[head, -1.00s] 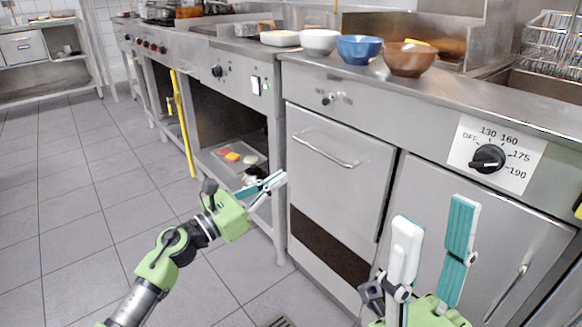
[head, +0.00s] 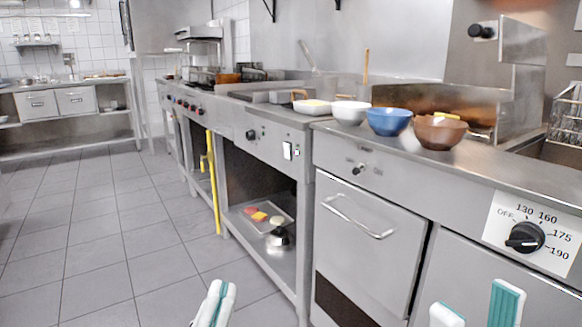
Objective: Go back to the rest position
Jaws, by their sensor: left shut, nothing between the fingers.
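My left gripper (head: 215,304) shows at the bottom edge of the head view, left of the middle. Its two white-and-teal fingers are together and empty, in front of the tiled floor. My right gripper (head: 477,312) shows at the bottom right, in front of the cabinet. Its two fingertips stand well apart with nothing seen between them. Both arms are below the view.
A steel counter (head: 480,170) runs along the right, with a white bowl (head: 350,113), a blue bowl (head: 389,122) and a brown bowl (head: 438,133). A tray (head: 250,222) lies on the lower shelf. The tiled floor (head: 100,240) at left is clear.

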